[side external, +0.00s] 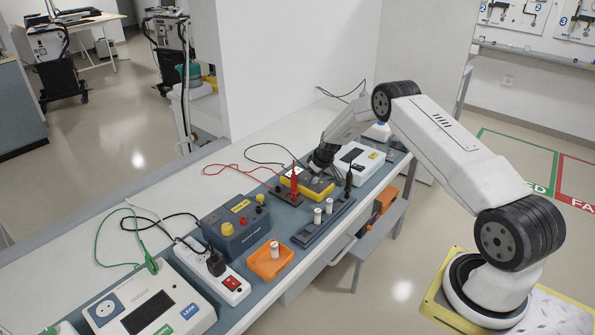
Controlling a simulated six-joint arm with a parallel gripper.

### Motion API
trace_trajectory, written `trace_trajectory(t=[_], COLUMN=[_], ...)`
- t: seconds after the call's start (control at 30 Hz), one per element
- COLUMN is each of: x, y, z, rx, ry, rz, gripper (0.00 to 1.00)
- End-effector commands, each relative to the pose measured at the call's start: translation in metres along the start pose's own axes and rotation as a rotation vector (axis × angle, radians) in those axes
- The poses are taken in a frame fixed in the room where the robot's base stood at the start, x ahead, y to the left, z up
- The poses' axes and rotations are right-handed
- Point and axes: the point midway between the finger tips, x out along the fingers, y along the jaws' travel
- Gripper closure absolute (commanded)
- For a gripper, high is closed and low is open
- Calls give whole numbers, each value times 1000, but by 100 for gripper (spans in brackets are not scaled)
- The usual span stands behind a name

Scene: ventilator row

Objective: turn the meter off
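A yellow-edged meter (298,186) lies on the blue-grey work mat, in the middle of the bench. Its front is partly hidden by my gripper, so its dial or switch cannot be made out. My gripper (319,168) points down over the meter's far right part, very near or touching it. The fingertips are small and dark, so I cannot tell whether they are open or shut. A red probe (294,180) stands upright at the meter's near side, and a black probe (349,182) stands to its right.
A white box (360,158) stands close right of my gripper. In front are a dark rack (310,236) with white cylinders and an orange tray (263,266). A blue-grey box (232,238), a power strip (213,270) and a leak tester (190,304) stand left. Cables lie behind.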

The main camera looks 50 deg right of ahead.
Motion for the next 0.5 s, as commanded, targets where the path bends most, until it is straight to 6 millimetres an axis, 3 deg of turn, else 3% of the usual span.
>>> trace_trajectory(t=[0.5], x=[0], y=[1], z=[1], rx=[-92], ry=[0], rz=[-39], gripper=[100])
